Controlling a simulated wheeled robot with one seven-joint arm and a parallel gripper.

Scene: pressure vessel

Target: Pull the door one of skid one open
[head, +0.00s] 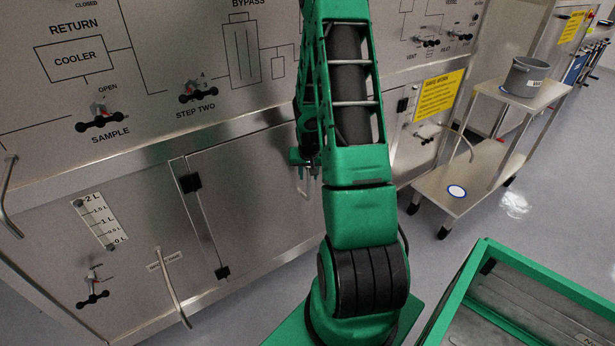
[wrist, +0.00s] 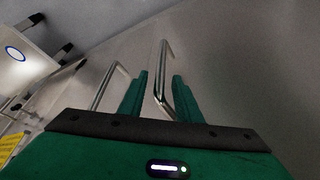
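The skid's lower cabinet door (head: 255,190) is a plain grey metal panel with black hinges on its left side, and it looks shut. Most of its right edge is hidden behind my arm. My gripper (head: 306,164) is at the upper right of this door, partly hidden by my arm. In the wrist view, my two green fingers (wrist: 160,82) are apart, with a bent metal bar handle (wrist: 161,72) between them. I see gaps beside the bar, though contact deeper in is hard to tell. A second bar handle (wrist: 106,84) stands just left of the left finger.
A steel cart (head: 460,185) with a grey bucket (head: 526,78) stands at the right. A green-framed bin (head: 530,290) is at the lower right. Grey floor (head: 400,250) shows between skid and bin.

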